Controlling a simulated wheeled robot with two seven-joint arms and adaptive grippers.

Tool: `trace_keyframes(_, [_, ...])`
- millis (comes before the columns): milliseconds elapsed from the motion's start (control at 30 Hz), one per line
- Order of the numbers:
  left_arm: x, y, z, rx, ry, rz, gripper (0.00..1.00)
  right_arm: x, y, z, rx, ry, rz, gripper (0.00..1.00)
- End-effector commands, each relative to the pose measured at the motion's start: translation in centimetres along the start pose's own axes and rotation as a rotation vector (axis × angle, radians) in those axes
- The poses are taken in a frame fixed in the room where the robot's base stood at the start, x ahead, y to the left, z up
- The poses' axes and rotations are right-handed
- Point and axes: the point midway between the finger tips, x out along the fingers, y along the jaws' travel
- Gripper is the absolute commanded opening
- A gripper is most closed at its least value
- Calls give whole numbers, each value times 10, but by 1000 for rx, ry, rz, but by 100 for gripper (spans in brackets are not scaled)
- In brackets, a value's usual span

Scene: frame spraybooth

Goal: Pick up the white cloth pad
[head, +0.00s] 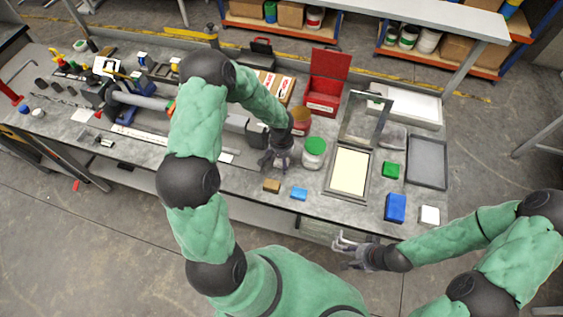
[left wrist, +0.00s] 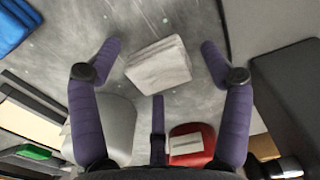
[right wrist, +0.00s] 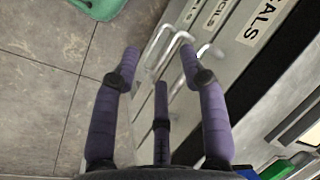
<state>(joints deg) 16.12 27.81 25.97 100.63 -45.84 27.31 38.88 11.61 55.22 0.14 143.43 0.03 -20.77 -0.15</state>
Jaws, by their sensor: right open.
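The white cloth pad (left wrist: 158,62) lies folded in a small stack on the grey bench top in the left wrist view. In the head view it is hidden under my left gripper. My left gripper (head: 277,163) points down over the bench. Its fingers also show in the left wrist view (left wrist: 159,46), spread to either side of the pad with a gap on both sides. My right gripper (head: 350,243) is open and empty in front of the bench's near edge. In the right wrist view (right wrist: 158,50) it is in front of drawer fronts with metal handles.
A green-lidded can (head: 314,152) and a red jar (head: 300,121) stand close to my left gripper. A brown block (head: 271,186) and a blue block (head: 299,194) lie near the front edge. A frame (head: 363,187) lies to the right. Tools crowd the left side.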

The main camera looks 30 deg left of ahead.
Motion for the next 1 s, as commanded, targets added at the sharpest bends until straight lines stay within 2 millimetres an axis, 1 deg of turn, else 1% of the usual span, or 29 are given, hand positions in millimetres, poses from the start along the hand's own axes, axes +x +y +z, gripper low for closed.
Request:
trace_keyframes(33, [0,0,0,0,0,0,57,0,0,0,0,0,0,43])
trace_keyframes(67, [0,0,0,0,0,0,48,0,0,0,0,0,0,43])
trace_keyframes(100, [0,0,0,0,0,0,37,0,0,0,0,0,0,43])
trace_keyframes(133, [0,0,0,0,0,0,31,0,0,0,0,0,0,43])
trace_keyframes(167, [0,0,0,0,0,0,29,0,0,0,0,0,0,43])
trace_keyframes(500, [0,0,0,0,0,0,29,0,0,0,0,0,0,43])
trace_keyframes(633, [-8,0,-1,0,2,-1,29,-1,0,0,0,0,0,43])
trace_keyframes(767, [-29,0,-1,0,4,0,29,-3,-1,0,0,0,0,43])
trace_keyframes(900, [-57,0,-1,0,4,0,29,-5,-2,0,0,0,0,43])
trace_keyframes(1000, [-74,0,-1,0,4,-1,29,-6,-2,0,0,0,0,43])
